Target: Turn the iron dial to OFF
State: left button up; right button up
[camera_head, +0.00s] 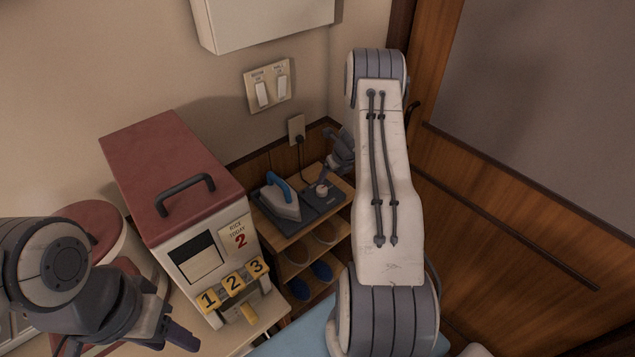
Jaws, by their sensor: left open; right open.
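The iron (281,204), grey with a blue handle, rests on a dark base (328,204) on top of a small wooden shelf. A small pale round dial (322,190) sits on the base to the right of the iron. My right gripper (324,180) is open just above the dial, seemingly close to it. I cannot tell whether it touches, nor which setting the dial points at. My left gripper (178,338) is open and empty at the lower left, away from the iron.
A rice dispenser (172,180) with a red lid and yellow keys stands left of the shelf. A wall outlet (297,129) with a dark cord is behind the iron. Slippers (322,270) fill the lower shelves. A wooden wall (510,225) stands at the right.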

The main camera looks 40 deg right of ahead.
aim_at(322, 188)
jog(key=p+x, duration=0.1)
jog(key=x, duration=0.9)
jog(key=shift+w+a+f, duration=0.1)
jog(key=shift+w, duration=0.05)
grip_shut()
